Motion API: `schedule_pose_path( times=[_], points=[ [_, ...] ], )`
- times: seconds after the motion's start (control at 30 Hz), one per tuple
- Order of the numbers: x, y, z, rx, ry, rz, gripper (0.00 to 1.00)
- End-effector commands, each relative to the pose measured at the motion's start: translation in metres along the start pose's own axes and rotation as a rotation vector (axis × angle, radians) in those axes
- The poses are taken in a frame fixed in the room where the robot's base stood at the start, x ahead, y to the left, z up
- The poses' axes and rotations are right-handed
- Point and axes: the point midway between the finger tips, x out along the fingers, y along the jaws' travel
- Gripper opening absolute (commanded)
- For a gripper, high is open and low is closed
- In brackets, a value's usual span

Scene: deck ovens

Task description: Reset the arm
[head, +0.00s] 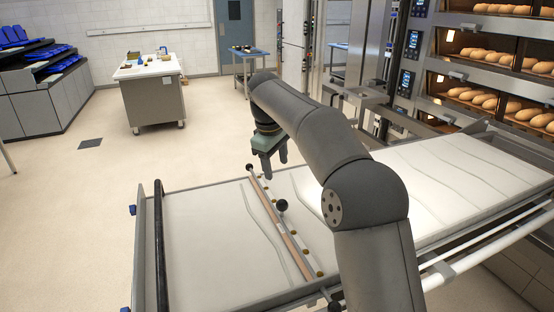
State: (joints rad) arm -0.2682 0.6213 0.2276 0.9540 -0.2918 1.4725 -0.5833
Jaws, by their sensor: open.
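My arm reaches up from the lower right and bends over the long loader table. My gripper (272,172) hangs at the arm's end above the table's far edge, pointing down. Its fingers are apart and nothing shows between them. A wooden bar with dark knobs (292,243) lies across the table, just below and in front of the gripper. I cannot tell whether the fingers touch the bar. Part of the bar's near end is close to my arm.
The loader table (200,240) has a pale cloth surface and a black roller (160,245) at its left end. Deck ovens with bread loaves (480,97) stand at the right. A work table (150,95) and blue-bin rack (35,85) stand behind, with open floor between.

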Motion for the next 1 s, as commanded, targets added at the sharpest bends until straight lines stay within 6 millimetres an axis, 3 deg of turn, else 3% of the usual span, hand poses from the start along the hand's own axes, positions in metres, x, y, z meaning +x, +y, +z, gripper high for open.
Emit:
schedule_pose_path(
  times=[0.17, 0.37, 0.47, 0.6, 0.7, 0.83, 1.0],
  points=[
    [-0.008, -0.007, 0.032, 0.069, -0.008, 0.003, 0.56],
    [-0.009, -0.044, 0.134, 0.310, -0.025, -0.009, 0.56],
    [0.001, -0.074, 0.192, 0.462, -0.027, -0.023, 0.56],
    [0.025, -0.131, 0.272, 0.690, -0.026, -0.055, 0.56],
    [0.046, -0.173, 0.316, 0.838, -0.021, -0.080, 0.56],
    [0.069, -0.217, 0.353, 0.978, -0.014, -0.108, 0.56],
    [0.084, -0.243, 0.371, 1.057, -0.011, -0.125, 0.56]
  ],
)
